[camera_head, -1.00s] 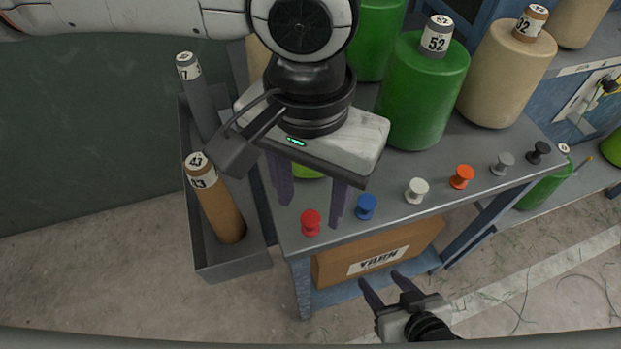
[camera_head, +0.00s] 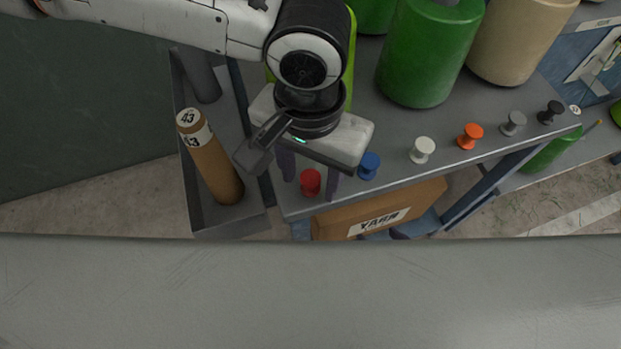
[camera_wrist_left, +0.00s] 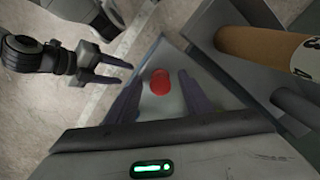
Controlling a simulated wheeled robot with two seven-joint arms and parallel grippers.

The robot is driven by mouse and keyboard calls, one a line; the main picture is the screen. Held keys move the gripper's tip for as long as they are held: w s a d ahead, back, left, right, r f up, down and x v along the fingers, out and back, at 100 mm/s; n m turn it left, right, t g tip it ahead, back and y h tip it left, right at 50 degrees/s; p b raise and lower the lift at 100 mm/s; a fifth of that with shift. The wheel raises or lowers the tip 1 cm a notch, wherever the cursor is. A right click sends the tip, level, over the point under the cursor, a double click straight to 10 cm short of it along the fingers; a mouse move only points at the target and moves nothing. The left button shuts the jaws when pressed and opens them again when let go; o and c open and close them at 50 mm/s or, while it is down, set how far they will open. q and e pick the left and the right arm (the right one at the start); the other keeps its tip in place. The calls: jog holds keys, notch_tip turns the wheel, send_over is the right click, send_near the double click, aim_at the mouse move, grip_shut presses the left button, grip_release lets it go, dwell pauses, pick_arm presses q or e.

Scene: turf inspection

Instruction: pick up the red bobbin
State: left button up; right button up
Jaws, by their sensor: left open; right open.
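The red bobbin (camera_head: 310,182) stands near the front left corner of the grey table top. My left gripper (camera_head: 311,181) is open, pointing down, with one finger on each side of the bobbin. The left wrist view shows the red bobbin (camera_wrist_left: 160,82) between the two spread fingers, with gaps visible on both sides. I cannot tell whether the fingertips are level with it. My right gripper (camera_wrist_left: 116,70) is open and empty at the left of the wrist view, away from the bobbin; in the head view it is almost fully hidden.
A blue bobbin (camera_head: 368,166) stands just right of my left gripper. White (camera_head: 422,150), orange (camera_head: 470,136) and grey (camera_head: 513,123) bobbins continue the row. Large green (camera_head: 428,60) and beige (camera_head: 520,35) spools stand behind. A grey trough (camera_head: 222,225) with a brown tube (camera_head: 212,165) adjoins on the left.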

pick_arm(q)
jog(key=c, duration=1.1)
